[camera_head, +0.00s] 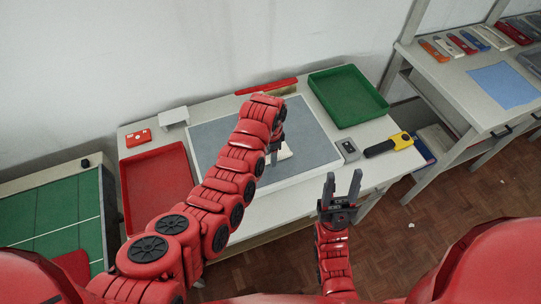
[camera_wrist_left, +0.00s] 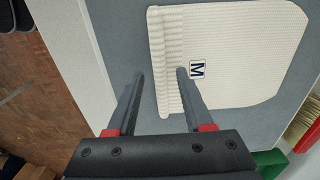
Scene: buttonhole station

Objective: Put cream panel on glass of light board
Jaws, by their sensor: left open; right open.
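The cream panel (camera_head: 285,152) lies flat on the grey glass of the light board (camera_head: 212,142), partly hidden by my left arm in the head view. In the left wrist view the cream panel (camera_wrist_left: 235,60) shows a ribbed band along one edge and a label with an M. My left gripper (camera_head: 275,154) is open above that edge. In the wrist view its fingers (camera_wrist_left: 160,85) straddle the ribbed band, one over the grey glass and one over the panel. Whether they touch is unclear. My right gripper (camera_head: 342,183) is open and empty, in front of the table.
A red tray (camera_head: 130,190) stands left of the board and a green tray (camera_head: 378,106) at back right. A small grey box (camera_head: 348,149) and a yellow-black tool (camera_head: 390,144) lie on the right. A red-handled brush (camera_head: 268,86) lies behind. A side table (camera_head: 450,88) stands at right.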

